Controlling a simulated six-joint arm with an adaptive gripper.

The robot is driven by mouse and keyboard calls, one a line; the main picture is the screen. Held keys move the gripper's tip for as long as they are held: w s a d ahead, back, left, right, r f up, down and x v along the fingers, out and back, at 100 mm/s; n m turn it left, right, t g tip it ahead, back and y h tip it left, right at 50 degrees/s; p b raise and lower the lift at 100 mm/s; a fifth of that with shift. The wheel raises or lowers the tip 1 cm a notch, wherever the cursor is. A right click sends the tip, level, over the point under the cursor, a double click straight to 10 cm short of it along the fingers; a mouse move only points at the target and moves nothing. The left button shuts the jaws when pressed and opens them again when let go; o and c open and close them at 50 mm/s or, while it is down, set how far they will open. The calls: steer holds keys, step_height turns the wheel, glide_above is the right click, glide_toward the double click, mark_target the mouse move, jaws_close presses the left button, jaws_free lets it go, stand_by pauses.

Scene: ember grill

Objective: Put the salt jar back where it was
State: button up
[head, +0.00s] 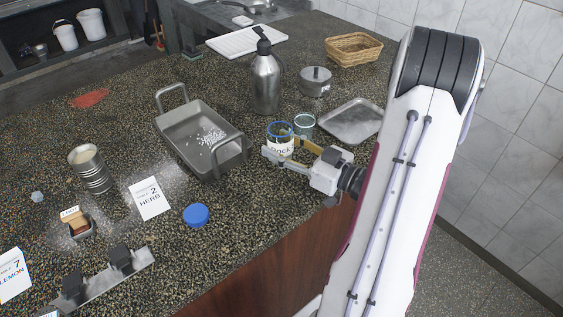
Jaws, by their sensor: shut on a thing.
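The salt jar (280,146), a clear jar with a blue rim and a white label reading "ROCK", is at the right part of the counter. My gripper (281,153) is shut around it from the right. I cannot tell whether the jar's base touches the counter. A blue lid (196,215) lies on the counter near the front edge. A metal roasting tray (181,140) with two handles stands left of the jar, with white grains (211,137) scattered in it.
A glass (304,124) stands close behind the jar. A can (90,170) and a HERB card (149,198) are left.

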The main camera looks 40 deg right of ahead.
steer(key=shift+f, duration=0.75)
steer(key=shift+f, duration=2.1)
steer(key=shift+f, duration=0.15)
steer(key=o, duration=1.3)
steer(key=shift+c, duration=0.2)
steer(key=shift+s, duration=0.1)
steer(key=shift+v, duration=5.9)
steer(key=shift+d, duration=0.1)
